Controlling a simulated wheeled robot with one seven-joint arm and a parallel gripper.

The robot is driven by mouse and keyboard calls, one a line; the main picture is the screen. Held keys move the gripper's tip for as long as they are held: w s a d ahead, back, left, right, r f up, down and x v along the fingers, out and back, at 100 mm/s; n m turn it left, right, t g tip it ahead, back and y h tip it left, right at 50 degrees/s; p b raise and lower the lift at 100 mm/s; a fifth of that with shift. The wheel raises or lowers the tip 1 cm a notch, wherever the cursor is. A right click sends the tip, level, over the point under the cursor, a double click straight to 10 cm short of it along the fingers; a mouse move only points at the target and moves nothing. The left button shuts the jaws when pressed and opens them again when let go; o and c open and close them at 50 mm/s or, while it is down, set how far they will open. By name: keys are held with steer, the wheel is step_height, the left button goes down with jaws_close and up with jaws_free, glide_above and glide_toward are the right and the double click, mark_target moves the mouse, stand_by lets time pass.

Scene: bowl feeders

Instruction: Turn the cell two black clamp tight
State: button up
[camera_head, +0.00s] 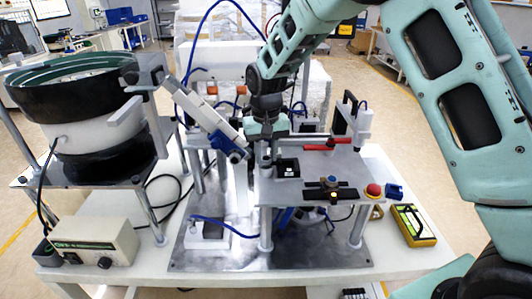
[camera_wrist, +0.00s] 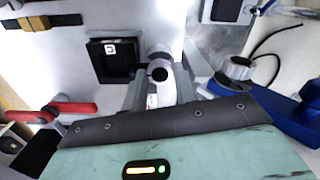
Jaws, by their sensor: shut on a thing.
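My gripper (camera_head: 266,153) points down at the left end of the raised grey plate. In the wrist view, its fingers (camera_wrist: 162,90) are closed around a small pale rounded part with a black end, which I take to be the black clamp (camera_wrist: 158,72). Most of the clamp's body is hidden between the fingers, so how tight it is cannot be told. Right beside it is a square black block (camera_head: 287,168) with a white label; it also shows in the wrist view (camera_wrist: 110,62), left of the fingers.
A red-handled part (camera_head: 320,147) lies on the plate behind the block. A red button (camera_head: 373,190) is at the plate's right edge. A sloped chute (camera_head: 205,115) runs down close left of my gripper from the black bowl feeder (camera_head: 70,75). A yellow device (camera_head: 413,225) lies at right.

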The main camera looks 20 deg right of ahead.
mark_target(266, 158)
steer(key=o, duration=1)
steer(key=shift+c, duration=0.2)
step_height(266, 158, up, 18)
steer(key=b, duration=0.3)
steer(key=shift+f, duration=0.2)
steer(key=s+a+f+n, duration=0.2)
steer(key=s+a+f, duration=0.1)
steer(key=s, duration=0.6)
steer(key=s+a+f+n+y, duration=0.1)
steer(key=s+a+f+n, duration=0.2)
steer(key=s, duration=0.5)
steer(key=s+a+f+n, duration=0.2)
steer(key=s+a+f, duration=0.1)
steer(key=s, duration=0.6)
steer(key=s+d+f+n, duration=0.1)
steer(key=s+f, duration=0.3)
steer(key=s, duration=0.4)
steer(key=shift+s+d+n, duration=0.3)
steer(key=shift+d+n, duration=0.1)
steer(key=shift+d, duration=0.25)
